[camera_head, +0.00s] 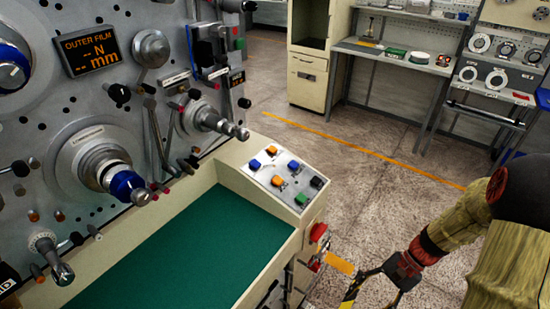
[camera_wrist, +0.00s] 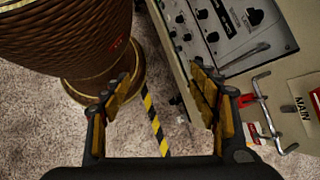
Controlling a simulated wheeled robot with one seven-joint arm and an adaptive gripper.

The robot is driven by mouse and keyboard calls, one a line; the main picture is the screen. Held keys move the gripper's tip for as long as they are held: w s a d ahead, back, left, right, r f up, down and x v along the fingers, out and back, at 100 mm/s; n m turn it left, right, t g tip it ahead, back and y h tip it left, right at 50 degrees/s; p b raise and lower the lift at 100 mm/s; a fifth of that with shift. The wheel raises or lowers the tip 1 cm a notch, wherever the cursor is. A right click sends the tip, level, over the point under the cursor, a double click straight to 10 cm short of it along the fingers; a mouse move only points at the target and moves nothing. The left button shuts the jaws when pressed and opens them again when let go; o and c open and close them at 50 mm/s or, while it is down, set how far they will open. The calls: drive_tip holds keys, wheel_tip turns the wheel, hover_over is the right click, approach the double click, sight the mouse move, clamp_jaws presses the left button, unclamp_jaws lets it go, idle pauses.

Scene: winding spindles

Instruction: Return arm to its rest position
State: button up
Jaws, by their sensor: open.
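My gripper (camera_head: 374,284) shows at the bottom right in the head view, at the end of my arm, in front of the machine's right side. In the wrist view my gripper (camera_wrist: 165,95) is open, its two yellow-padded fingers wide apart with nothing between them. Floor and a yellow-black striped strip (camera_wrist: 155,125) show beyond the gap. The right finger appears close to the machine's side panel (camera_wrist: 235,35); I cannot tell whether they touch.
The winding machine (camera_head: 100,90) with spindles fills the left, with a green work surface (camera_head: 190,255) and a button panel (camera_head: 285,172). A red knob (camera_head: 318,232) sticks out near my gripper. A workbench (camera_head: 395,58) stands at the back. Floor between is clear.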

drive_tip(key=s+a+r+n+t+h, duration=0.1)
drive_tip(key=a+r+n+t+h, duration=0.1)
drive_tip(key=r, duration=0.8)
drive_tip(key=s+a+r+n+t+h, duration=0.2)
drive_tip(key=r+n+t, duration=0.1)
drive_tip(key=r, duration=0.6)
drive_tip(key=s+a+r+n+t+h, duration=0.2)
drive_tip(key=r+n, duration=0.3)
drive_tip(key=r, duration=0.5)
drive_tip(key=shift+a+r+t+h+p, duration=0.35)
drive_tip(key=shift+a+t+h+p, duration=0.15)
drive_tip(key=shift+t, duration=0.3)
drive_tip(key=shift+s, duration=0.1)
drive_tip(key=c, duration=0.4)
idle(0.7)
